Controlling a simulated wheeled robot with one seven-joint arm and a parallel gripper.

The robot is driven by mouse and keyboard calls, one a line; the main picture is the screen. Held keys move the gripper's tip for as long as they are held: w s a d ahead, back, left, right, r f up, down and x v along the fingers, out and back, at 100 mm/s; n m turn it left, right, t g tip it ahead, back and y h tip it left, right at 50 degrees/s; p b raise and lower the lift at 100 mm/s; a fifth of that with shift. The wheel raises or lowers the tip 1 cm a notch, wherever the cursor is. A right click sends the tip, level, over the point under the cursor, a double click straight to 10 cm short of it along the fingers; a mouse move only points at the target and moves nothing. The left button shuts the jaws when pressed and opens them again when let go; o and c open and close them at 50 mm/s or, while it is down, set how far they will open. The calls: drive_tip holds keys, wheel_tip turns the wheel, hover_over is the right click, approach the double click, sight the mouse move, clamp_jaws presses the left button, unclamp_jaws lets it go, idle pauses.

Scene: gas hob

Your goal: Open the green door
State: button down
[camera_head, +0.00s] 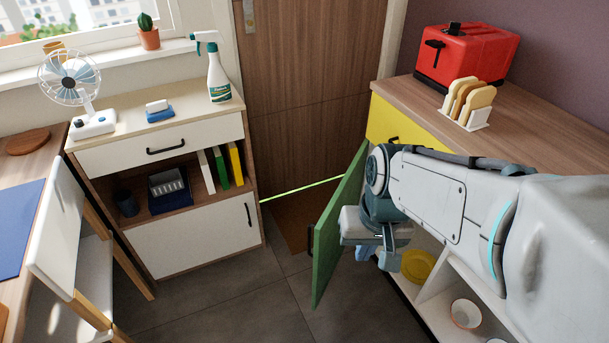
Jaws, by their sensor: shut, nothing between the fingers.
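The green door (331,240) is a cabinet door below the counter on the right. It stands swung out from the cabinet, well open, seen nearly edge-on. Its dark handle (311,243) shows on its left, outer face. My gripper (363,254) is on the inner side of the door, in front of the open cabinet, close to the door's inner face. I cannot tell whether it touches the door. It is shut and holds nothing. The fingertips are small and partly hidden by my wrist and arm.
The open cabinet holds a yellow bowl (417,265) and a white bowl (466,314). A yellow drawer (392,122) sits above. A red toaster (466,58) and toast rack (467,103) stand on the counter. A white cabinet (195,240) and chair (70,245) are left. Floor between is clear.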

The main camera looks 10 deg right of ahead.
drive_tip(key=w+d+f+m+t+y+p, duration=0.2)
drive_tip(key=w+d+f+m+y, duration=0.4)
drive_tip(key=m, duration=0.6)
drive_tip(key=w+d+f+m+t+y+p, duration=0.1)
drive_tip(key=w+d+f+m+t+p, duration=0.15)
drive_tip(key=w+f+m, duration=0.6)
drive_tip(key=m+b, duration=0.2)
drive_tip(key=m, duration=0.1)
approach(325, 230)
drive_tip(key=d+f+x, duration=0.1)
drive_tip(key=x, duration=0.4)
drive_tip(key=shift+w+a+r+g, duration=0.1)
drive_tip(key=shift+w+a+g, duration=0.35)
drive_tip(key=shift+a, duration=0.2)
